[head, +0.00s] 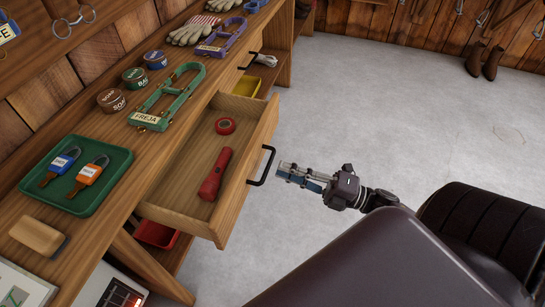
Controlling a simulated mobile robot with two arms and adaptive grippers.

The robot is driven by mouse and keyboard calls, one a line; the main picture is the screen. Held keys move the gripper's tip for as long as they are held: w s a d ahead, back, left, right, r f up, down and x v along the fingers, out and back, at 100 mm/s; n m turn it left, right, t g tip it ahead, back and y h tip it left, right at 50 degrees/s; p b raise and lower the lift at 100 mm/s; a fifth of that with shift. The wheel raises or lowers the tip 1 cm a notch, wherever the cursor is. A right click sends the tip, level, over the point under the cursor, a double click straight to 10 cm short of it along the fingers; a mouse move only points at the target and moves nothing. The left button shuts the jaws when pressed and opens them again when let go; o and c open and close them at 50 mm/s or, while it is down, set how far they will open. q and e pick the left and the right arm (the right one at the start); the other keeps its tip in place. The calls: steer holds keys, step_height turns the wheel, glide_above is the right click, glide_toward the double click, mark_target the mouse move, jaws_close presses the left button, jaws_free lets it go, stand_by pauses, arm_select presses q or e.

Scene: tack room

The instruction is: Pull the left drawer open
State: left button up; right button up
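The left drawer (233,180) is pulled well out from the wooden bench. A red flashlight (215,175) and a roll of red tape (225,126) lie inside it. Its black bar handle (267,166) is on the front panel. My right gripper (284,171) is just to the right of the handle, pointing at it, with a small gap seeming to show between them. Its fingers look close together, but the angle hides whether they are open. My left gripper is not in view.
A second drawer handle (249,61) is further back. Grey floor (370,110) is clear to the right; boots (484,61) stand by the far wall.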

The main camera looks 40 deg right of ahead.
steer(key=v, duration=0.6)
steer(key=shift+s+d, duration=0.25)
steer(key=shift+s, duration=0.05)
steer(key=shift+w, duration=0.1)
